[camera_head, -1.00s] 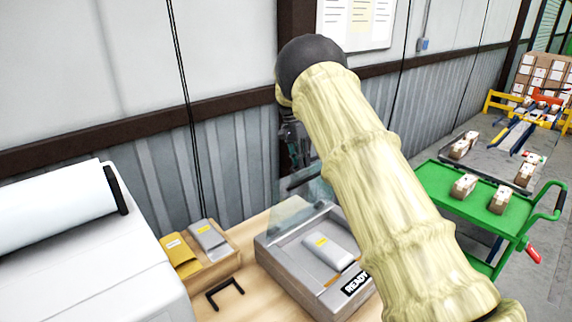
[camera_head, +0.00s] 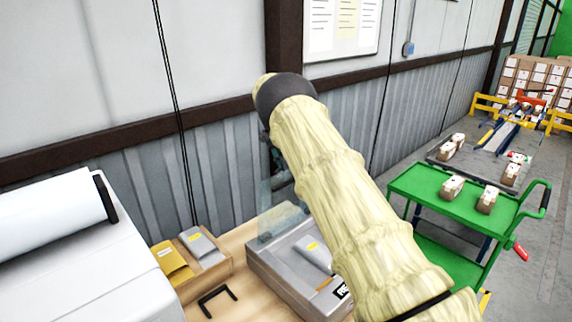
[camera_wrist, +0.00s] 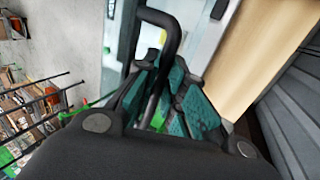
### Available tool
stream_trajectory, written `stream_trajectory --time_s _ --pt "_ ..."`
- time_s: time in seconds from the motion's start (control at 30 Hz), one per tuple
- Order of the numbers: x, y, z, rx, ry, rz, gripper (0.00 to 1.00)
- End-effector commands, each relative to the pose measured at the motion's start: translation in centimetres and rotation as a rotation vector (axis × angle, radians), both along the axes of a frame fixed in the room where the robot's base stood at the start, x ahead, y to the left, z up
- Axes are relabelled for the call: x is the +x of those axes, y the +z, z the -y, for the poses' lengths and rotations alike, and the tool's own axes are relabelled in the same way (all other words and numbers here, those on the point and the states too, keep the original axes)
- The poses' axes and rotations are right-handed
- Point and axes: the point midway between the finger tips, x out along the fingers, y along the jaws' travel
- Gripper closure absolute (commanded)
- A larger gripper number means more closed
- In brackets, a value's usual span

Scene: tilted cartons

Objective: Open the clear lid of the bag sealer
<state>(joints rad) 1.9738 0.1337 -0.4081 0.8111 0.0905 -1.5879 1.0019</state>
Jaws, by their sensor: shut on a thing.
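The grey bag sealer (camera_head: 262,262) stands on the wooden table in the head view, with a pale packet (camera_head: 314,254) with a yellow label inside. Its clear lid (camera_head: 265,208) is raised and stands steeply at the back of the sealer. My arm covers the sealer's right side and part of the lid. In the wrist view, the teal finger pads of my gripper (camera_wrist: 166,88) are closed around the lid's black bar handle (camera_wrist: 172,40). In the head view my gripper is mostly hidden behind my arm.
A wooden tray (camera_head: 212,268) with a yellow and a grey packet sits left of the sealer, near a black handle-shaped bar (camera_head: 217,298). A large white machine (camera_head: 90,255) fills the left. A corrugated wall is close behind. A green cart (camera_head: 430,190) stands right.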

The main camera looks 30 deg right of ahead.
Motion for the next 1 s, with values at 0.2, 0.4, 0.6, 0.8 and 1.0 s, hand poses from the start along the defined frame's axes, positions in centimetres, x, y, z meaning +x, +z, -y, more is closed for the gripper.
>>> stream_trajectory --time_s 0.2,0.4,0.6,0.8,1.0 --pt "0.6 0.47 -0.21 -0.002 0.008 0.021 0.67" --pt "0.39 0.43 0.05 -0.002 0.004 0.019 0.67" --pt "0.32 0.37 0.05 -0.002 0.004 0.015 0.67" --pt "0.33 0.32 -0.05 -0.001 0.004 0.013 0.67" --pt "0.33 0.3 -0.09 -0.001 0.004 0.012 0.67"
